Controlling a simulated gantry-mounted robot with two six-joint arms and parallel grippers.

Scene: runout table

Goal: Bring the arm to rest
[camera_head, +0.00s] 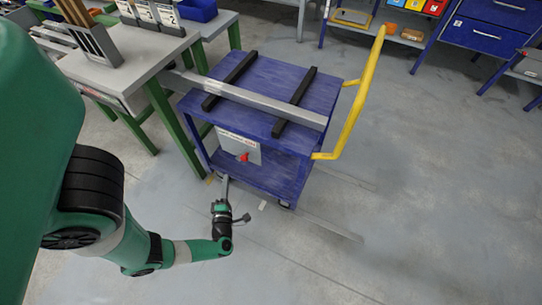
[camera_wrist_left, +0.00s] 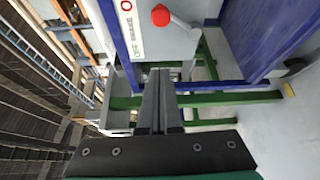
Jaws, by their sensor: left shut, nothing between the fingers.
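My left arm (camera_head: 190,250) reaches in from the left over the floor, in front of the blue cart (camera_head: 262,166). My left gripper (camera_head: 226,180) is shut and empty, and its closed fingers (camera_wrist_left: 159,80) also show in the left wrist view. The fingertips are close to the cart's front, below and left of a red-knobbed lever (camera_head: 243,157). In the wrist view the red knob (camera_wrist_left: 160,15) sits above the fingertips, beside a white brake label (camera_wrist_left: 128,28). I see no contact between fingers and lever. My right gripper is not in view.
A grey metal bar (camera_head: 250,98) lies across two black rests on the cart and reaches toward the green-legged table (camera_head: 135,55) at left. A yellow handle (camera_head: 358,95) stands at the cart's right. Blue drawers (camera_head: 490,38) stand at back right. Floor at front right is clear.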

